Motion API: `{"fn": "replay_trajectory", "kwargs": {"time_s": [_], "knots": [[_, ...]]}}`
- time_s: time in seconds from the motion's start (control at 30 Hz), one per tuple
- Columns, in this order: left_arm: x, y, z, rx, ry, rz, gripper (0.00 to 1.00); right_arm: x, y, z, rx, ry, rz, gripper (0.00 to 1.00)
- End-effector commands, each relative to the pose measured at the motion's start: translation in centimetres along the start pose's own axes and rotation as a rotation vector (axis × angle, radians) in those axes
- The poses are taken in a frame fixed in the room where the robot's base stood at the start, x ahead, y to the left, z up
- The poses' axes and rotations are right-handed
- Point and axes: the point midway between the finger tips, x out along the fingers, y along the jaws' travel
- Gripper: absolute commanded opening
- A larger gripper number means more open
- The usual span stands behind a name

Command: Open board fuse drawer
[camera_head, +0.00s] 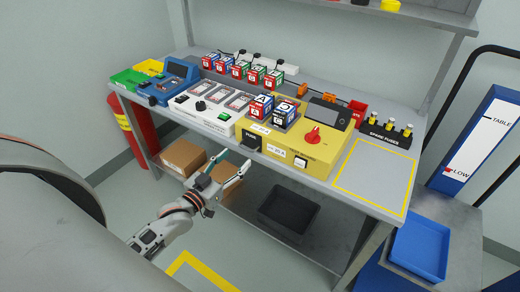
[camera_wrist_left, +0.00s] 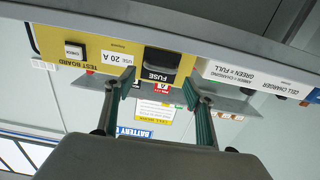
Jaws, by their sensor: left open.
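The yellow test board (camera_head: 345,131) stands on the bench with a red knob (camera_head: 312,136). Its black fuse drawer (camera_head: 251,140) is on the front face, left of the "20 A" label. In the left wrist view the picture is upside down, and the drawer front (camera_wrist_left: 160,64), marked "FUSE", looks flush with the board. My left gripper (camera_head: 234,160) is open and empty, just in front of and below the drawer. In the left wrist view the fingertips (camera_wrist_left: 158,88) lie either side of the drawer's line, apart from it. My right gripper is not in view.
The white cell charger (camera_head: 208,109) stands left of the board. A spare fuse stand (camera_head: 390,136) and a yellow-outlined area (camera_head: 372,177) are to the right. Cardboard boxes (camera_head: 184,157) and a black crate (camera_head: 288,211) sit on the shelf below. The bench's front edge is close to my gripper.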

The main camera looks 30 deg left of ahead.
Motion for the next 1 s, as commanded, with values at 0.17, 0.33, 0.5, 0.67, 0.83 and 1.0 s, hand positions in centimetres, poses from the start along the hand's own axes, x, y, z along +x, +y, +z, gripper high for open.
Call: {"fn": "replay_trajectory", "kwargs": {"time_s": [0.17,0.33,0.5,0.67,0.83,1.0], "knots": [[2.8,0.0,-0.1,0.001,0.003,0.000,0.54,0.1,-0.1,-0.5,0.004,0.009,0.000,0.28],[5.2,0.1,-0.1,0.001,0.001,0.001,0.54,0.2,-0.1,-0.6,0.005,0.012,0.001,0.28],[6.6,0.1,0.0,0.001,-0.001,0.001,0.54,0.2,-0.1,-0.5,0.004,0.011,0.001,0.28],[7.0,0.1,0.1,0.001,-0.002,0.001,0.54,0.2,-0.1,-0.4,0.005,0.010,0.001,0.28],[7.0,0.1,0.1,0.001,-0.002,0.001,0.54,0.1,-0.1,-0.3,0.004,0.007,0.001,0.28],[7.0,0.1,0.0,0.001,-0.002,0.001,0.12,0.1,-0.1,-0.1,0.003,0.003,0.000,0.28]]}}
